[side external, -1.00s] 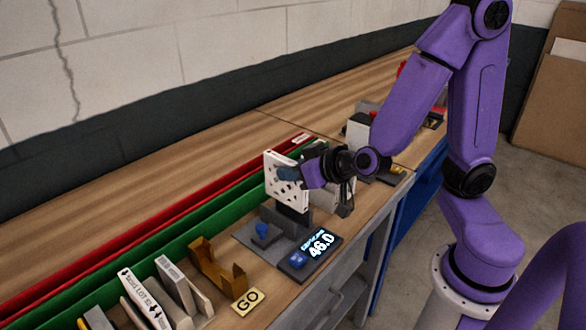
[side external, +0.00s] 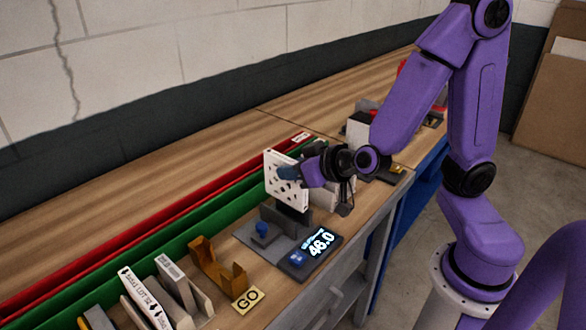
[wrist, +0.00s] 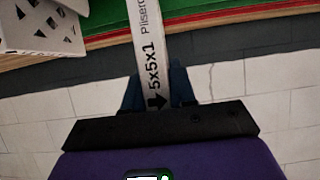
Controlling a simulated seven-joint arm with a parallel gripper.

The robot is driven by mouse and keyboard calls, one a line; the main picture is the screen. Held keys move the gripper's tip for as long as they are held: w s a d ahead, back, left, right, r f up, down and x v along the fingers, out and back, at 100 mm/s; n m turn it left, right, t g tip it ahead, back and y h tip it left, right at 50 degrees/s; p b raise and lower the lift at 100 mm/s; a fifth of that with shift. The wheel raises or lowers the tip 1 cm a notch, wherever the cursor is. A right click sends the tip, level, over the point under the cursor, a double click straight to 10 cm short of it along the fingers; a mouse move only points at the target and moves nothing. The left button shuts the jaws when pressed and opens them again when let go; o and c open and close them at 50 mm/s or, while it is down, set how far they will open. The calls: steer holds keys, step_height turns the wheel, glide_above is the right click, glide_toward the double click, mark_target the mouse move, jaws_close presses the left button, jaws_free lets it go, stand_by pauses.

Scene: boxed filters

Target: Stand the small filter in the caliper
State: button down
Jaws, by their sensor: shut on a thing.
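My gripper (side external: 290,173) is shut on a white filter (side external: 277,186) with a perforated face, held upright. In the wrist view, the blue fingers (wrist: 160,91) grip the filter's narrow edge (wrist: 153,50), printed "5x5x1". The caliper (side external: 258,238) is a grey device with a blue knob and a dark display (side external: 313,250) reading 46.0. In the side view, the filter appears at the caliper's far end, above a dark block. Whether its lower edge touches the caliper is hard to tell.
A gold bracket (side external: 217,267) and a GO plate (side external: 247,299) are in front of the caliper. Several boxed filters (side external: 147,299) stand at the lower left. Green (side external: 130,252) and red (side external: 120,237) strips run behind. Another white perforated piece (wrist: 42,27) shows in the wrist view.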

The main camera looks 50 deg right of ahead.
mark_target(293, 195)
steer(key=shift+f, duration=3.5)
stand_by(0.3)
steer(key=c, duration=0.8)
jaws_free()
steer(key=shift+c, duration=0.2)
